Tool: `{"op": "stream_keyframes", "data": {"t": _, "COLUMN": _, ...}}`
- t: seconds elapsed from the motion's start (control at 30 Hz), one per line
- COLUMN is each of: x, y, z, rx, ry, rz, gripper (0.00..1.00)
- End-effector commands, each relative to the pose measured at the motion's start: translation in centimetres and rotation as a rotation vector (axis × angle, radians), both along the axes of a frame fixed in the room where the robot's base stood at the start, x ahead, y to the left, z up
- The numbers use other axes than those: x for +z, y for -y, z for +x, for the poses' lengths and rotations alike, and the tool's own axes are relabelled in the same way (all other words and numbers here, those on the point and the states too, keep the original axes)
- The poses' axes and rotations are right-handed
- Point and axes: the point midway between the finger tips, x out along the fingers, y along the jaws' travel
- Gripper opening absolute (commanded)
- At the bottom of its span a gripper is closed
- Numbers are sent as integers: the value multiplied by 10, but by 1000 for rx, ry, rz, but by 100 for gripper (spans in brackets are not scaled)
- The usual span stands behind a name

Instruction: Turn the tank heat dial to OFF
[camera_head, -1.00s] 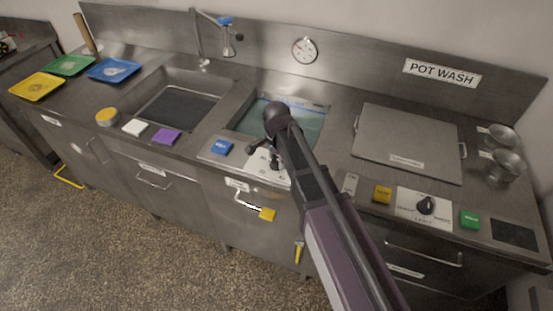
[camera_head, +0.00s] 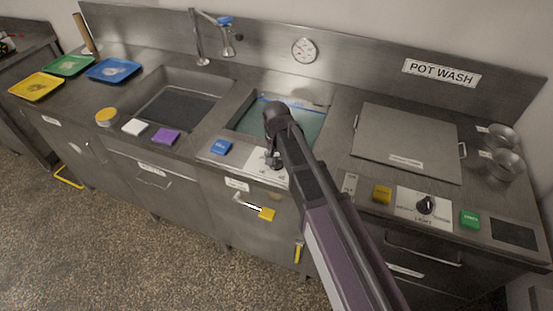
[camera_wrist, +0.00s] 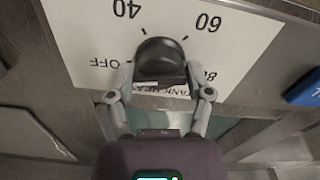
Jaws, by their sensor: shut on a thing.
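The tank heat dial (camera_wrist: 162,58) is a black round knob on a white plate (camera_wrist: 85,30) marked 40, 60, 80 and OFF, with a TANK HEAT label. The plate appears upside down in the wrist view. My gripper (camera_wrist: 160,78) is shut on the dial, one finger on each side. The dial's pointer direction cannot be told. In the head view, my gripper (camera_head: 272,160) is over the white plate (camera_head: 256,163) on the counter front, below the water-filled tank (camera_head: 300,122). My arm and gripper hide the dial there.
A blue button (camera_head: 221,147) sits left of the plate. To the right are a yellow button (camera_head: 382,194), the light dial (camera_head: 426,205) and a green button (camera_head: 470,219). A steel lid (camera_head: 408,140) lies at right.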

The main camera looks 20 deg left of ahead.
Motion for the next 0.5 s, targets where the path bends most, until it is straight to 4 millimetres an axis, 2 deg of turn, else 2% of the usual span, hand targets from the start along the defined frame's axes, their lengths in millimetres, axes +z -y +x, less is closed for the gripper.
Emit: {"op": "stream_keyframes", "data": {"t": 0.5, "x": 0, "y": 0, "z": -1, "rx": 61, "ry": -1, "rz": 0, "gripper": 18}}
